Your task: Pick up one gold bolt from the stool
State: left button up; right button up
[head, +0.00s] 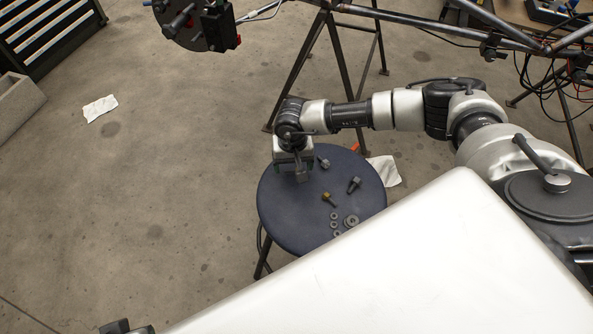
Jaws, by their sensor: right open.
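The round dark blue stool (280,218) stands right of the middle of the head view. One gold bolt (328,198) lies on its top, near the middle. My right gripper (302,175) is open over the stool's upper left part, up and left of the gold bolt and apart from it. My right arm comes in from the right above the stool's far edge. Anything right under the gripper is hidden. My left gripper does not show.
On the stool, a dark bolt (354,184) lies right of the gold one, and a grey bolt (323,162) lies close to my gripper. Several washers (350,221) lie near the front. A tube chassis (400,18) on trestle legs (345,80) stands behind. Floor on the left is mostly clear.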

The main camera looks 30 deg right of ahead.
notch_tip(320, 180, down, 2)
jog(key=c, duration=1)
jog(key=shift+r, duration=0.1)
